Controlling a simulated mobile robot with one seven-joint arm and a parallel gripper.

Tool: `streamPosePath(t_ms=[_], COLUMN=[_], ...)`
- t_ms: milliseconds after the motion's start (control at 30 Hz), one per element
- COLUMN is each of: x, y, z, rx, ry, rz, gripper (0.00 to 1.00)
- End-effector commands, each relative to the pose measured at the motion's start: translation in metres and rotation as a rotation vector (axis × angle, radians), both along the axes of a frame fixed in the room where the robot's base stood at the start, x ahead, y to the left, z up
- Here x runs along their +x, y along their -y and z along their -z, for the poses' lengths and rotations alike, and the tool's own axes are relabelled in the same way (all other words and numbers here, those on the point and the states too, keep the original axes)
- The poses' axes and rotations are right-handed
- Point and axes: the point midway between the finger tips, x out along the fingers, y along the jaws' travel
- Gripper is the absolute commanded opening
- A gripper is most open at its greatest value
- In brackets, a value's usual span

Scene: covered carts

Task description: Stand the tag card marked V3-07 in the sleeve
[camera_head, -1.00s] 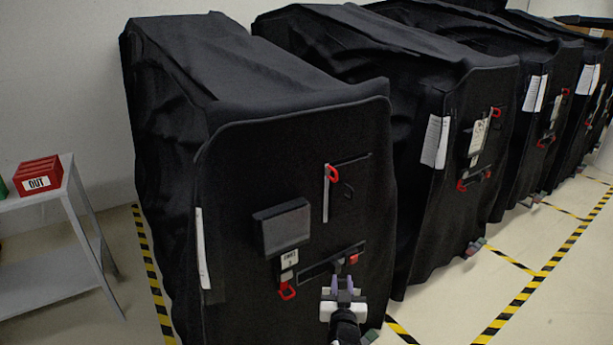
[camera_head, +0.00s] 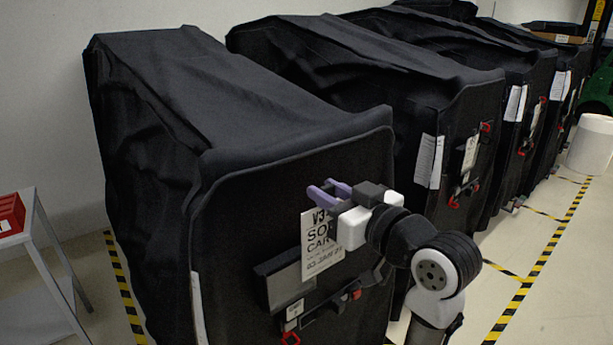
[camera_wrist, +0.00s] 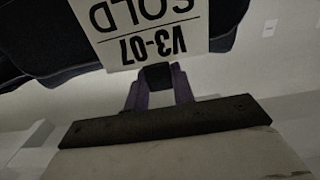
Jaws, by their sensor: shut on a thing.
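The white tag card (camera_head: 317,262) is printed V3-… SOLD CART. In the wrist view the same card (camera_wrist: 150,30) reads V3-07 upside down. My gripper (camera_head: 330,192) has purple fingers and is shut on the card's top edge. The card hangs below the fingers, upright and slightly tilted, before the front of the nearest covered cart (camera_head: 240,190). A dark grey, pocket-like holder (camera_head: 275,292), which may be the sleeve, is on that front, lower left of the card. The card overlaps its right side in the picture; I cannot tell whether they touch.
A small label with a red hook (camera_head: 290,337) hangs below the holder. A dark slot with a red tab (camera_head: 355,294) lies to its right. More covered carts (camera_head: 370,80) stand at right. A side table (camera_head: 35,235) with a red box (camera_head: 10,215) is at left.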

Motion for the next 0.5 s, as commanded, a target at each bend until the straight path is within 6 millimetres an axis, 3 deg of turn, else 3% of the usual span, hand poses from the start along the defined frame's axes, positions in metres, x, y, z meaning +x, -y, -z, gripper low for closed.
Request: streamPosePath(t_ms=[167, 500], x=[-0.012, 0.002], y=[-0.004, -0.015], z=[-0.005, -0.001], rx=[0.001, 0.003], ry=[0.000, -0.001], rz=[-0.017, -0.020], gripper=[0.00, 0.00])
